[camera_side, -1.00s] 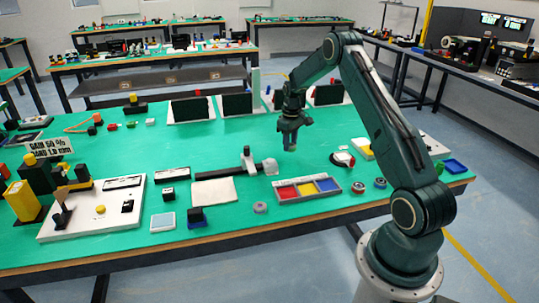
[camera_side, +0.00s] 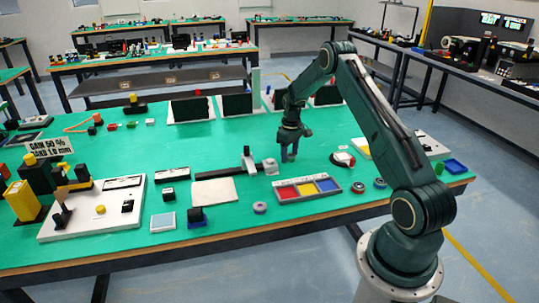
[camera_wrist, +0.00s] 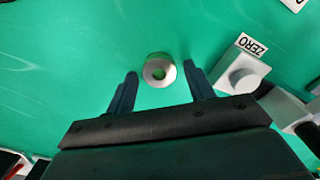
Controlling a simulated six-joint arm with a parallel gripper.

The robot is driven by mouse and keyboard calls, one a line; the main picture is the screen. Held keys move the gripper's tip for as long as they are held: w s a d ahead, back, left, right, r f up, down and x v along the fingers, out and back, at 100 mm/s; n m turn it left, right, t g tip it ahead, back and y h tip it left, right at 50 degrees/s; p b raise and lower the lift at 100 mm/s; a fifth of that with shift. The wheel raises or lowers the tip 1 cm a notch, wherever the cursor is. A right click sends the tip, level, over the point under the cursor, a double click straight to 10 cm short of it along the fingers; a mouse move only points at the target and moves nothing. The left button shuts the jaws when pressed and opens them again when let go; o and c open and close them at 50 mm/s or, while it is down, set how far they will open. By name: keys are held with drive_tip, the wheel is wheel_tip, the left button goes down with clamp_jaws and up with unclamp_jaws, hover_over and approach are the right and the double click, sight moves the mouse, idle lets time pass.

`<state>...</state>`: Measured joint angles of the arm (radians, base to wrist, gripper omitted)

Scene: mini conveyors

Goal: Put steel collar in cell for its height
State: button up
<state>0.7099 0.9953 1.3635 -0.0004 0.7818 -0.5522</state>
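A steel collar (camera_wrist: 171,72), a short silvery ring with a round hole, lies on the green bench top in the wrist view. My gripper (camera_wrist: 160,68) is open, with one finger on each side of the collar and a gap on both sides. In the side view my gripper (camera_side: 289,157) points down, low over the bench, and I cannot make out the collar there. A grey tray (camera_side: 285,200) with a red cell (camera_side: 287,192), a yellow cell (camera_side: 307,189) and a blue cell (camera_side: 327,185) lies nearer the front edge. All three cells look empty.
A gauge with a dark upright slide (camera_side: 247,158) stands left of my gripper; its pale block by the ZERO label (camera_wrist: 252,44) is close to my right finger. Loose rings (camera_side: 260,208) (camera_side: 358,187) lie either side of the tray.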

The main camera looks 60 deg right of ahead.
sight(289, 155)
drive_tip(key=shift+r, duration=0.2)
wheel_tip(289, 155, up, 12)
idle(0.9)
idle(0.5)
